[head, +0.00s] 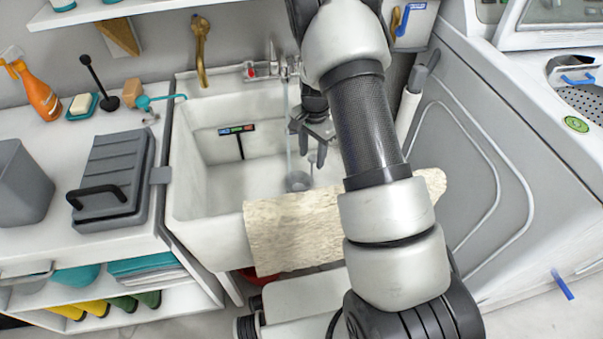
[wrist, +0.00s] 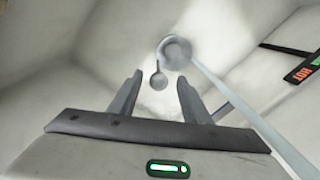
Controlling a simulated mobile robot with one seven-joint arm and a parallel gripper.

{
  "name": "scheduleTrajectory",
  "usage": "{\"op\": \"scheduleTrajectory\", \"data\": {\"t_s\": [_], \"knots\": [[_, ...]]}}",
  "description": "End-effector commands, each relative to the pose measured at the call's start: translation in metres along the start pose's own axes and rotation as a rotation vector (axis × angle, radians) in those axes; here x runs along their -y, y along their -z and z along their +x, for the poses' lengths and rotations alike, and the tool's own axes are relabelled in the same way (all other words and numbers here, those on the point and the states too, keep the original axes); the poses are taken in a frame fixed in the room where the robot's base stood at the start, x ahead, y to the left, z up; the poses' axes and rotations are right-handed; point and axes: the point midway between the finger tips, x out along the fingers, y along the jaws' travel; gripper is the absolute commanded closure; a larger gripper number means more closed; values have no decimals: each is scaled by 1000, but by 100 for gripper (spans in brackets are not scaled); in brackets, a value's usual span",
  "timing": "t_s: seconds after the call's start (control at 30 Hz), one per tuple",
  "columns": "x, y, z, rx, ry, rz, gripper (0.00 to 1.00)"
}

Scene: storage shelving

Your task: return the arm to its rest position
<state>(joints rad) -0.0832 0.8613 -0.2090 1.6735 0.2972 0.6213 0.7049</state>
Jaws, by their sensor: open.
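My gripper (head: 317,152) hangs down inside the white sink basin (head: 205,185), below the faucet. In the wrist view its two fingers (wrist: 158,95) stand apart with nothing between them. A grey drain (head: 298,181) lies on the basin floor below the gripper. It also shows in the wrist view (wrist: 175,52), with a smaller round grey piece (wrist: 159,80) near it. My arm reaches across the right side of the sink and hides part of it.
A beige towel (head: 290,235) hangs over the sink's front edge, beneath my arm. A faucet (head: 284,68) rises behind the gripper. A grey lidded box (head: 115,170) stands on the left counter. A large grey-white machine (head: 470,150) stands close on the right.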

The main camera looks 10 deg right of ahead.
Motion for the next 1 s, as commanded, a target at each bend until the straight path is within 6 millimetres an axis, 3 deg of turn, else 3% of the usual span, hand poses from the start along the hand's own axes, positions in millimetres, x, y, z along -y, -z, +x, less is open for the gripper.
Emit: {"op": "scheduleTrajectory", "data": {"t_s": [0.03,0.1,0.4,0.77,0.87,0.97,1.0], "knots": [[1,0,-18,-2,2,-1,56],[1,0,-35,-2,2,-1,56],[0,0,-90,0,1,0,56],[0,0,-102,0,0,-2,56],[0,-2,-114,-2,13,-18,56],[-4,-10,-146,-7,46,-67,56],[-6,-16,-165,-12,65,-98,56]]}}
